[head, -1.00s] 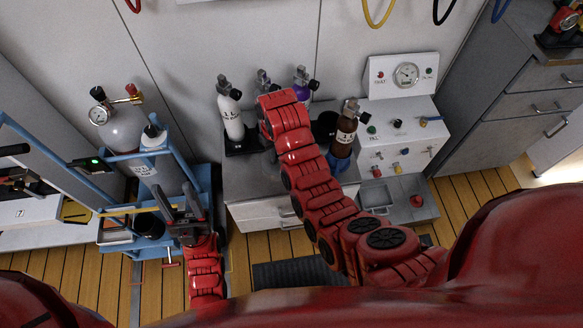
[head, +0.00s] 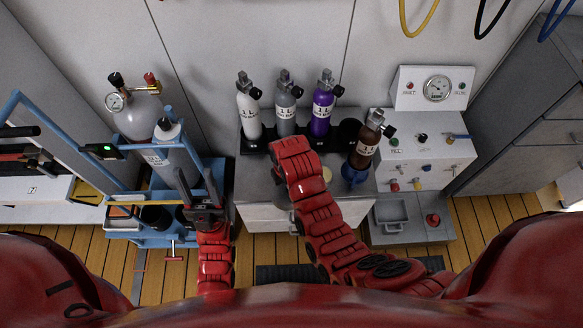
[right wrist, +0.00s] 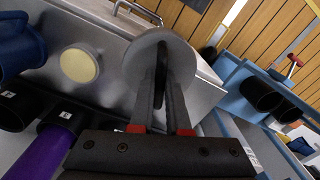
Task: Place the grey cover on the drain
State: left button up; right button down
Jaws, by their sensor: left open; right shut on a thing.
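The grey cover (right wrist: 152,48) is a flat round disc in the right wrist view. My right gripper (right wrist: 162,88) is shut on it and holds it near the front edge of the metal counter. In the head view my right arm hides this gripper. A pale yellow round spot with a grey rim (right wrist: 80,64) is on the counter beside the cover, apart from it; it also shows in the head view (head: 327,174). I cannot tell for sure that it is the drain. My left gripper (head: 197,186) is open and empty in front of the blue trolley.
White (head: 249,108), grey (head: 285,108) and purple (head: 322,112) bottles stand in a black rack at the counter's back. A brown bottle (head: 366,148) stands in a blue holder at the right. The gauge panel (head: 425,150) is beyond it. The blue trolley (head: 150,238) holds a large cylinder.

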jog(key=shift+w+d+f, duration=0.15)
jog(key=shift+w+f, duration=0.6)
jog(key=shift+w, duration=0.85)
jog(key=shift+w+d+f, duration=0.15)
jog(key=shift+w+f, duration=0.55)
jog(key=shift+w, duration=0.85)
jog(key=shift+w+d+f, duration=0.15)
jog(key=shift+w+f, duration=0.6)
jog(key=shift+w, duration=0.85)
jog(key=shift+f+b, duration=0.15)
jog(key=shift+b, duration=0.25)
jog(key=c, duration=0.9)
grip_release()
